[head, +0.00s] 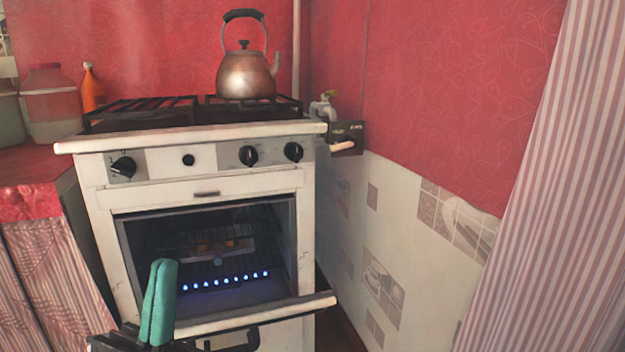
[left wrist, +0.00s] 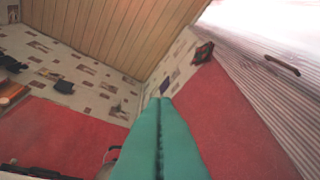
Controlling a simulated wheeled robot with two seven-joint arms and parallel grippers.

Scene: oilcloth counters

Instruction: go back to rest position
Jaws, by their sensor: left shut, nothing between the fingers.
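My left gripper (head: 160,300) has teal fingers and shows at the lower left of the head view, pointing up in front of the open oven. Its fingers are together with nothing between them. In the left wrist view the teal fingers (left wrist: 158,140) also lie side by side, shut. My right gripper is in neither view. The white stove (head: 205,170) stands ahead, with its oven door (head: 255,315) folded down and open. A row of blue flames (head: 225,281) burns inside the oven, below a rack (head: 200,240) with something on it that I cannot make out.
A copper kettle (head: 247,75) stands on the stove's right grate. Jars (head: 50,103) and an orange bottle (head: 92,88) stand on the red counter (head: 28,180) at left. A tiled wall (head: 385,250) and a striped curtain (head: 560,180) close off the right side.

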